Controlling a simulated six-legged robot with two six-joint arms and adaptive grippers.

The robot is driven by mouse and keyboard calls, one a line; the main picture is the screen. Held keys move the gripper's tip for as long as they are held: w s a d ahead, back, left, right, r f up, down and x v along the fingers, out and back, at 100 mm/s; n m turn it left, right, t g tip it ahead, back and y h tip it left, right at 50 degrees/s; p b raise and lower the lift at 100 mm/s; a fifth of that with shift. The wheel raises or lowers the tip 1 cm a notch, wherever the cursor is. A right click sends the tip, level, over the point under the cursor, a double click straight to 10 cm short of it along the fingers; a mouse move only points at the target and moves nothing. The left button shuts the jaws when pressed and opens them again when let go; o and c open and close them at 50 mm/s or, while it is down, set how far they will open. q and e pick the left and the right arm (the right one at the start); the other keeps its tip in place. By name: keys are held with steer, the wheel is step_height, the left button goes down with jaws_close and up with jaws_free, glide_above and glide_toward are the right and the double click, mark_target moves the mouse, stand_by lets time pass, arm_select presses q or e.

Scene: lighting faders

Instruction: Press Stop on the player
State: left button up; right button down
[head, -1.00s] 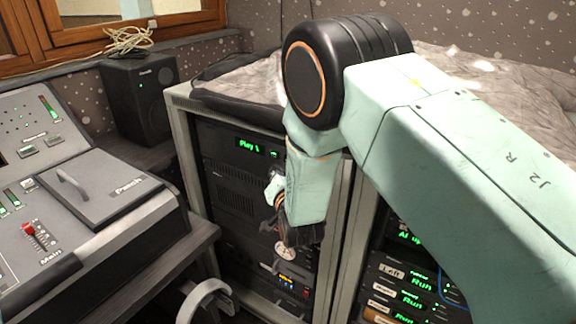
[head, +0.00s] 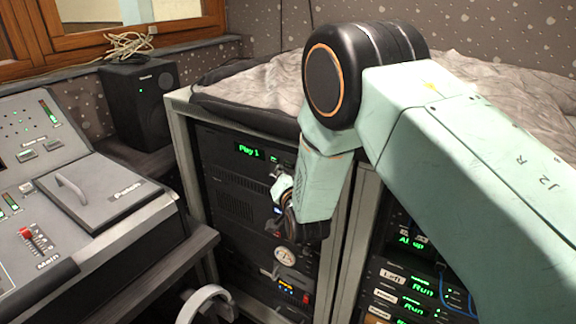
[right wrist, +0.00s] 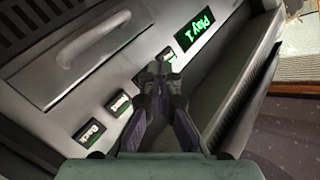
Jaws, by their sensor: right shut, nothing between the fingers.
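The player (head: 222,141) is the top unit in the rack, and its green display reads "Play 1" (head: 250,151). In the right wrist view the display (right wrist: 195,32) is bright, with several dark labelled buttons on the panel. One button (right wrist: 168,56) lies just beyond my fingertips; its label is too small to read surely. Two others, a middle button (right wrist: 118,103) and a lower-left button (right wrist: 88,133), lie further left. My right gripper (right wrist: 165,72) is shut and empty, its tips close to the nearest button; contact cannot be told. In the head view my right gripper (head: 279,172) is partly hidden by its wrist.
More rack units sit below the player, and another rack with green "Run" displays (head: 423,290) stands to the right. A mixing console (head: 100,200) and a black speaker (head: 140,100) are at left. A grey blanket (head: 250,90) covers the rack top.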

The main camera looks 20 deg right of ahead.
steer(key=shift+d, duration=0.1)
stand_by(0.7)
steer(key=shift+w+d, duration=0.25)
steer(key=shift+w+d, duration=0.2)
steer(key=shift+d, duration=0.05)
stand_by(0.9)
steer(key=shift+a, duration=0.1)
steer(key=shift+s+a, duration=0.5)
steer(key=shift+a, duration=0.05)
steer(key=s+a+p, duration=0.1)
steer(key=a, duration=0.1)
steer(key=s+a+p, duration=0.1)
steer(key=s+a, duration=0.1)
stand_by(0.6)
